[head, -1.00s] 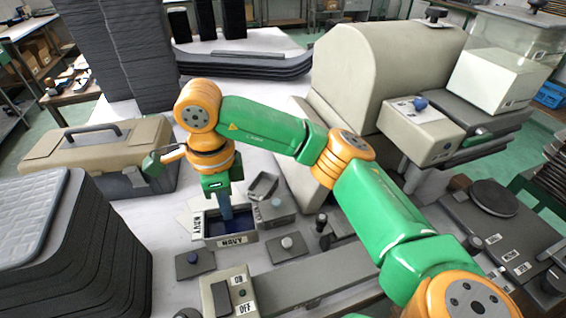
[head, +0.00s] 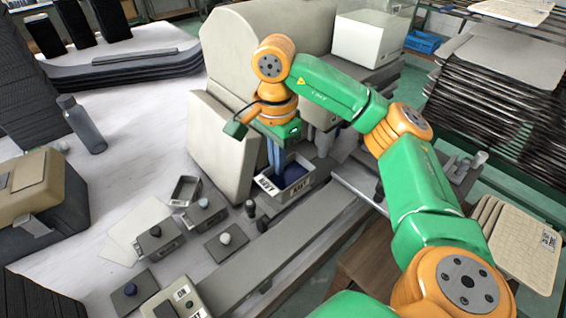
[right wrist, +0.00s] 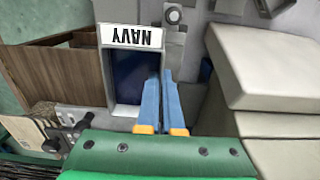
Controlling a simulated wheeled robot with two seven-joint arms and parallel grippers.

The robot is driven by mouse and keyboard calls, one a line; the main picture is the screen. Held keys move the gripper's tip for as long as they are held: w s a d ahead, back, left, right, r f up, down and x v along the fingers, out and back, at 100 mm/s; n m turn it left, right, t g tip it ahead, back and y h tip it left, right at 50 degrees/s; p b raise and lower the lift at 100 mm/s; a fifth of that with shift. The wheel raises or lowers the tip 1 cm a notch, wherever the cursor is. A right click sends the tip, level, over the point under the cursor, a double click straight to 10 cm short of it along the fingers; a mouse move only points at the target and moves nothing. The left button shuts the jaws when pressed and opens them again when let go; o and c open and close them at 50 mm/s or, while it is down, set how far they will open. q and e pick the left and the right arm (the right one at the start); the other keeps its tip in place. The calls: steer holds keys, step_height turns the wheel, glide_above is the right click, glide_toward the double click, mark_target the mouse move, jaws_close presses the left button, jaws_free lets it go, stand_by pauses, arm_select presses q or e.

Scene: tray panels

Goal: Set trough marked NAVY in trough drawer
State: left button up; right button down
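The trough marked NAVY (head: 297,187) is a small open grey box with a dark blue inside and a white label. It is in the middle of the head view, beside the beige machine. My right gripper (head: 275,160) points down with its blue fingers at the trough's wall. In the right wrist view, the trough (right wrist: 106,75) is left of the fingers (right wrist: 161,100), which are shut on its side wall. I cannot tell for sure which part is the trough drawer, nor whether the trough touches anything below. My left gripper is out of view.
The beige machine (head: 222,145) stands just left of and behind the trough. A long grey beam (head: 262,250) runs in front. Small knobbed blocks (head: 160,240) and an open small tray (head: 185,190) lie to the left. A grey bottle (head: 82,125) stands far left.

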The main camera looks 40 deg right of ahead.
steer(key=w+d+f, duration=0.1)
steer(key=f, duration=0.1)
steer(key=w+d+f+p, duration=0.1)
steer(key=w+f, duration=0.1)
steer(key=w+d+f, duration=0.1)
steer(key=f, duration=0.1)
steer(key=shift+w+f, duration=0.1)
steer(key=shift+w, duration=0.25)
step_height(320, 180, down, 3)
steer(key=shift+r+p, duration=0.15)
steer(key=shift+p, duration=0.7)
steer(key=shift+f+b, duration=0.3)
steer(key=shift+f, duration=0.05)
steer(key=c, duration=1.1)
jaws_free()
steer(key=shift+o, duration=0.2)
steer(key=shift+r, duration=0.1)
steer(key=shift+r, duration=0.25)
step_height(320, 180, up, 12)
steer(key=shift+b, duration=0.45)
